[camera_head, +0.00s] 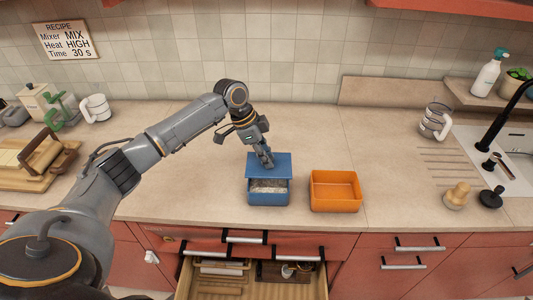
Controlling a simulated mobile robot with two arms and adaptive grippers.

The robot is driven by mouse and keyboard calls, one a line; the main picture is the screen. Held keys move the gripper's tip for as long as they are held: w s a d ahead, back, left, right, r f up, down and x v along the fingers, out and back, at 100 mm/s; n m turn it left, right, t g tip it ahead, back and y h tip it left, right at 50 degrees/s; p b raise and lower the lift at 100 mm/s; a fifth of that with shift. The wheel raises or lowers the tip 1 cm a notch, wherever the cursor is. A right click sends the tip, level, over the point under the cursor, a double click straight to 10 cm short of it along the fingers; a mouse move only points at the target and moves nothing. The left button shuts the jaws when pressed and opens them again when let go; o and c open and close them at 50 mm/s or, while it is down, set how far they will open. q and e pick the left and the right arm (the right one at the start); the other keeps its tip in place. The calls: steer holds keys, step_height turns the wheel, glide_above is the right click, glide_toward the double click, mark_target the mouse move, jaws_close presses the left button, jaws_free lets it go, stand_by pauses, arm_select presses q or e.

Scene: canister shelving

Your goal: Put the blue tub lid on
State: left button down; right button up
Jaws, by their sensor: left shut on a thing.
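A blue tub (269,198) stands on the counter near its front edge, with pale grey contents showing inside. A blue lid (282,162) is over the back part of the tub, and the front part of the opening is uncovered. I cannot tell whether the lid touches the rim. My left gripper (266,160) is shut on the blue lid from above. My right gripper is not in view.
An orange tub (336,205), open and seemingly empty, stands just right of the blue tub. An open drawer (215,284) juts out below the counter edge. Mugs, a wooden rack and a sink are farther to the sides. The counter behind the tubs is clear.

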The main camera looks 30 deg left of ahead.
mark_target(263, 166)
arm_select(q)
steer(key=shift+f+b, duration=1)
steer(key=shift+f, duration=2)
steer(key=shift+p, duration=0.6)
steer(key=shift+f+p, duration=0.1)
steer(key=shift+p, duration=0.3)
steer(key=shift+f, duration=0.2)
stand_by(0.5)
steer(key=c, duration=0.6)
jaws_free()
